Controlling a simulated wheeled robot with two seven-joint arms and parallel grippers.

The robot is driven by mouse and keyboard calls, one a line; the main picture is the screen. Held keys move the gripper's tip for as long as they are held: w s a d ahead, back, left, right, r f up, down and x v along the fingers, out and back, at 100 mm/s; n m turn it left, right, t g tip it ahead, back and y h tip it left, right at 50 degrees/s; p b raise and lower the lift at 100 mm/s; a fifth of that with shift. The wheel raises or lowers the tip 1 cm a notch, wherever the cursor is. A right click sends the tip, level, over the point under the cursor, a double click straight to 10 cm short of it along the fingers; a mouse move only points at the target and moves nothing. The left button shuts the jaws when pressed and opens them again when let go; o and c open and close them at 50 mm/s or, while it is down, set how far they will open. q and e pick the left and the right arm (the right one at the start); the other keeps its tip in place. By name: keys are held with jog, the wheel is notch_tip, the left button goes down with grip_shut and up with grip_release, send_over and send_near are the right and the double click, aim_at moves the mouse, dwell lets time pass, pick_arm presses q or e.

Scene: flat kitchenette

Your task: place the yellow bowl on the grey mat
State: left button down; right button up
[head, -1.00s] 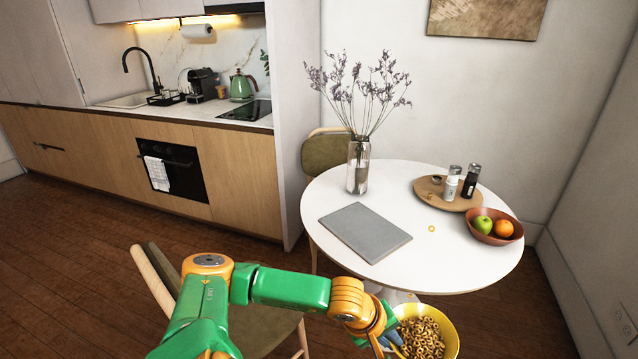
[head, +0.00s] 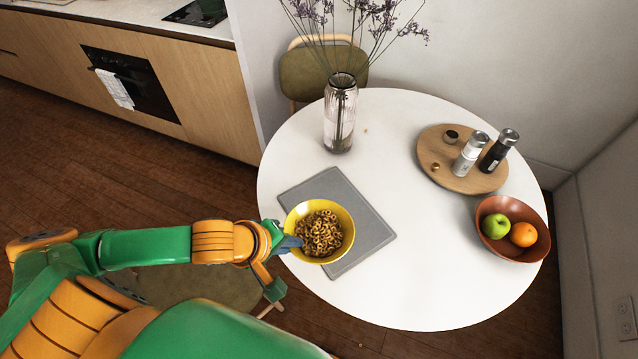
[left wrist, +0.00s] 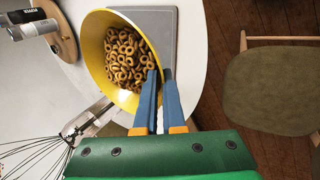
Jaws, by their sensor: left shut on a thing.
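The yellow bowl (head: 346,218), filled with ring-shaped cereal, shows over the front-left part of the grey mat (head: 370,236) in the head view. My left gripper (head: 290,243) is shut on the bowl's left rim. In the left wrist view the blue fingers (left wrist: 160,90) pinch the rim of the yellow bowl (left wrist: 95,45), and part of the grey mat (left wrist: 155,18) shows behind it. I cannot tell whether the bowl touches the mat or is held just above it. My right gripper is not in view.
The mat lies on a round white table (head: 400,290). A glass vase (head: 340,115) with dried flowers stands behind it. A wooden tray (head: 440,170) with two shakers and a brown fruit bowl (head: 535,240) are on the right. A chair (head: 310,72) stands behind the table.

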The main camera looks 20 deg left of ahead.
aim_at(303, 223)
pick_arm(q)
jog(key=w+f+b, duration=0.1)
jog(key=b, duration=0.3)
jog(key=shift+w+a+f, duration=0.1)
jog(key=shift+w+f, duration=0.2)
jog(key=shift+f, duration=0.05)
jog(key=w+f+b, duration=0.1)
jog(key=w+b, duration=0.1)
jog(key=b, duration=0.5)
jog(key=shift+w+f, duration=0.1)
jog(key=shift+f, duration=0.3)
jog(key=w+p, duration=0.2)
jog(key=shift+w+r, duration=0.3)
jog(key=shift+w, duration=0.1)
jog(key=w+f+b, duration=0.1)
jog(key=w+f, duration=0.1)
jog(key=w+f+b, duration=0.1)
jog(key=w+f, duration=0.1)
jog(key=w+f+b, duration=0.2)
jog(key=shift+w+a+f, duration=0.2)
jog(key=shift+a+f, duration=0.05)
notch_tip(303, 223, down, 4)
jog(key=shift+w+r+b, duration=0.1)
jog(key=shift+r+b, duration=0.15)
jog(key=shift+b, duration=0.85)
jog(key=shift+r, duration=0.2)
jog(key=shift+f, duration=0.1)
jog(key=c, duration=1)
grip_release()
